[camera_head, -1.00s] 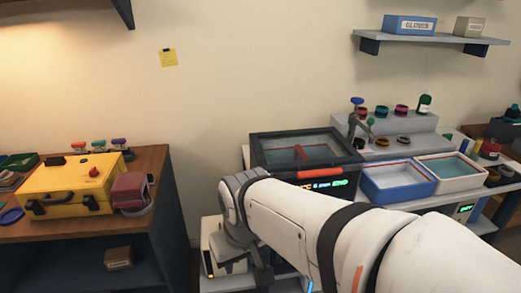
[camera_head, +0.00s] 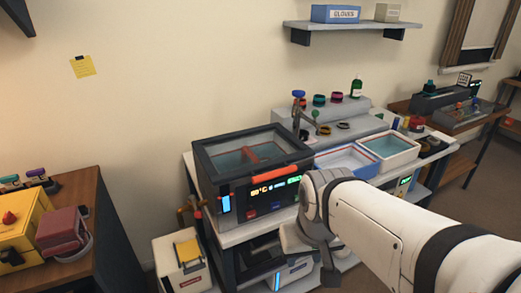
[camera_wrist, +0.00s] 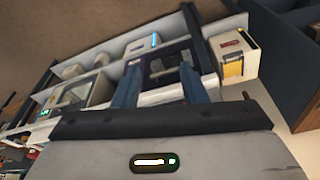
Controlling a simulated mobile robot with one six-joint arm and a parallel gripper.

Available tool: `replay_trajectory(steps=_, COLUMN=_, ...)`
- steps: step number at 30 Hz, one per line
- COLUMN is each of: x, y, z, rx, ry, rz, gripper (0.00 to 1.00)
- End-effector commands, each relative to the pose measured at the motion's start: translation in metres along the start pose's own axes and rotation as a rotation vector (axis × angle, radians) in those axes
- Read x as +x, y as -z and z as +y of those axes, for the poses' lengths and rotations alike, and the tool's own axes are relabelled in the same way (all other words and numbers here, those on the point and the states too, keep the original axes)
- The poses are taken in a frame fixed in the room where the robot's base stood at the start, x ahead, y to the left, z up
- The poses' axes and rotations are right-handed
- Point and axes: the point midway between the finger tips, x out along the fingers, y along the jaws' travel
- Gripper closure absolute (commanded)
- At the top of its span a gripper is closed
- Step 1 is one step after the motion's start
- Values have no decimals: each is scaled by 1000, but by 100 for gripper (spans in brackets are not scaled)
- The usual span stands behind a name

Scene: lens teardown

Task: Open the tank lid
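The tank (camera_head: 212,205) is a dark box with a lit control panel on the bench in the head view. Its glass lid (camera_head: 225,158) has a dark frame and lies shut on top, with an orange handle at its front edge. Bluish liquid and a red bar show through the glass. My gripper (camera_wrist: 160,88) shows two blue-grey fingers set apart in the wrist view, with nothing held between them. In the head view it hangs low in front of the bench, below and right of the tank, partly hidden by my wrist; its fingertips are not clear there.
A blue tray (camera_head: 346,158) and a white tray (camera_head: 388,147) of liquid stand right of the tank. A tap (camera_head: 298,112) rises behind them. A white bin (camera_head: 184,265) stands below left. A wooden desk (camera_head: 90,220) is at left, with a floor gap between.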

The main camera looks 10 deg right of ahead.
Motion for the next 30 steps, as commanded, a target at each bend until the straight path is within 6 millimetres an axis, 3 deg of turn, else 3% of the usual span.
replay_trajectory(steps=7, x=0, y=1, z=0, rx=-3, ry=-1, rz=3, gripper=62)
replay_trajectory(steps=11, x=7, y=14, z=6, rx=-51, ry=-32, rz=51, gripper=62)
replay_trajectory(steps=14, x=18, y=41, z=19, rx=-165, ry=-92, rz=143, gripper=62)
replay_trajectory(steps=21, x=43, y=128, z=55, rx=-676, ry=-317, rz=452, gripper=62)
replay_trajectory(steps=25, x=48, y=167, z=60, rx=-971, ry=-452, rz=616, gripper=62)
replay_trajectory(steps=30, x=50, y=196, z=43, rx=-1315, ry=-578, rz=832, gripper=62)
